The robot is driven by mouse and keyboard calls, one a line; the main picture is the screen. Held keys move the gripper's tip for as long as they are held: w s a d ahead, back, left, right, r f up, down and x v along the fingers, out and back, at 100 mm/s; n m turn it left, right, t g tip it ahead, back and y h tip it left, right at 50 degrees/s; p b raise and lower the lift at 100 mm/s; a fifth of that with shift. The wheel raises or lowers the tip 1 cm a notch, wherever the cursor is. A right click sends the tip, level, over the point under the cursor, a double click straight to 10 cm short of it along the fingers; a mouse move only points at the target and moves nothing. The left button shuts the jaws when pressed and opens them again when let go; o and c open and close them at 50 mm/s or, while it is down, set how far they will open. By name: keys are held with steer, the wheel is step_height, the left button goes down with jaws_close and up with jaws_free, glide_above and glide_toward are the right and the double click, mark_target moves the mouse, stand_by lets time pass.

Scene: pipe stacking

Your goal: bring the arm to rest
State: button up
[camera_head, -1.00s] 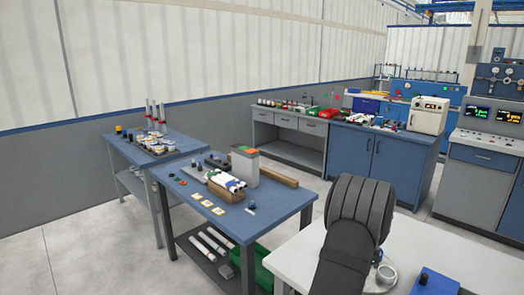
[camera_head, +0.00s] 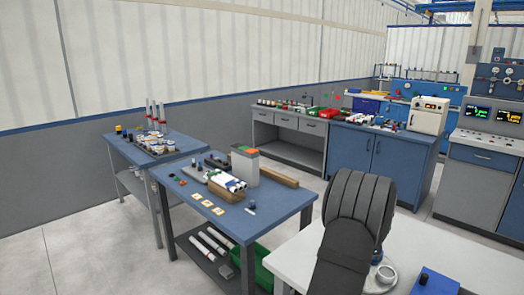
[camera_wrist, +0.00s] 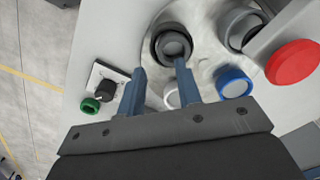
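My gripper (camera_wrist: 160,68) shows in the wrist view with two blue fingers apart and nothing seen between their tips. A dark grey ring-shaped piece (camera_wrist: 174,44) lies just beyond the fingertips. A white round piece (camera_wrist: 172,99) shows partly behind the fingers. A blue-rimmed round piece (camera_wrist: 233,82) and a grey one (camera_wrist: 241,30) lie to the right. In the head view my dark arm stands over the white table (camera_head: 304,252), and it hides the gripper.
A red round piece (camera_wrist: 293,61) is at the right of the wrist view. A black knob (camera_wrist: 104,90) and a green piece (camera_wrist: 90,105) are at left. In the head view, a blue workbench (camera_head: 262,205) holds white pipes, and a white ring (camera_head: 387,274) lies beside my arm.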

step_height(320, 180, down, 6)
steer(key=shift+r, duration=0.25)
step_height(320, 180, up, 5)
steer(key=shift+r, duration=0.2)
steer(key=s+d+r, duration=0.6)
steer(key=s+r, duration=0.1)
steer(key=s, duration=0.3)
steer(key=s+d+f, duration=0.1)
steer(key=s+d, duration=0.3)
steer(key=s, duration=0.4)
steer(key=s+d+f, duration=0.2)
steer(key=s+d, duration=0.2)
steer(key=s, duration=0.5)
steer(key=s+d+f+m, duration=0.1)
steer(key=s+d, duration=0.4)
steer(key=s, duration=0.4)
steer(key=shift+f, duration=0.15)
steer(key=shift+o, duration=0.2)
steer(key=shift+d, duration=0.1)
